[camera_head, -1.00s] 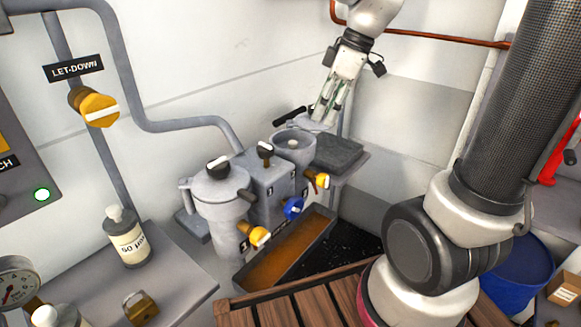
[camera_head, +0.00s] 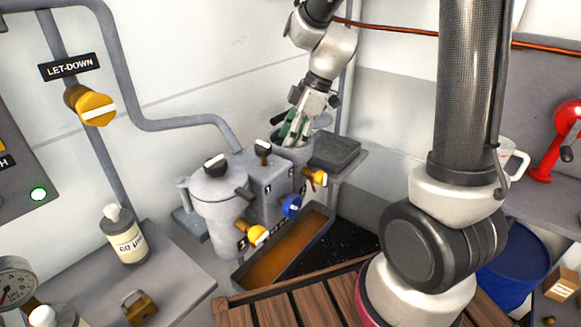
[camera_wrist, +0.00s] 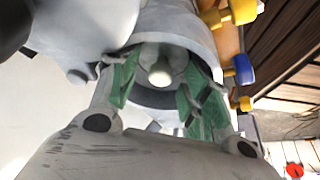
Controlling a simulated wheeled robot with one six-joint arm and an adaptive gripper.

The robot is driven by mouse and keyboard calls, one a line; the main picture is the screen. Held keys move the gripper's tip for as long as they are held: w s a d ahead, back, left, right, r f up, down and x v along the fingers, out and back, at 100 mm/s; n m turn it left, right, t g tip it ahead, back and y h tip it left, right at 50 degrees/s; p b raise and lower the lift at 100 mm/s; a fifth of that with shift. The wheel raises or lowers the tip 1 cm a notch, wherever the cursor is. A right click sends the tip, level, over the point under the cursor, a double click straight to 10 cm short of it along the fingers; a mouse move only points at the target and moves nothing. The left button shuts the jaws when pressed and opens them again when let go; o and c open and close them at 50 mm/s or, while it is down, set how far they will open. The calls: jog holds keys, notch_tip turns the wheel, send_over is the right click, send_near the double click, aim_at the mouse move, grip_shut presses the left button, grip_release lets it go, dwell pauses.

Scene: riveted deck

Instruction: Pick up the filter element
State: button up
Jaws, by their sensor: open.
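The filter element shows in the wrist view as a pale rounded knob (camera_wrist: 160,72) inside the open round housing (camera_wrist: 181,30); the rest of it is hidden in the housing. In the head view the housing (camera_head: 288,155) is the right-hand one of the pair, and my gripper hides its inside. My gripper (camera_head: 290,140) points down into the housing mouth. In the wrist view the green-padded fingers of my gripper (camera_wrist: 158,92) are apart, one on each side of the knob, with gaps visible. It holds nothing.
The lidded left housing (camera_head: 218,205) and valve block stand beside it, with blue (camera_head: 291,206) and yellow (camera_head: 257,235) knobs. A dark pad (camera_head: 335,150) lies on a shelf right of the housing. A brown-filled tray (camera_head: 285,255) sits below.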

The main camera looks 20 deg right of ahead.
grip_shut()
jog(key=shift+r, duration=0.1)
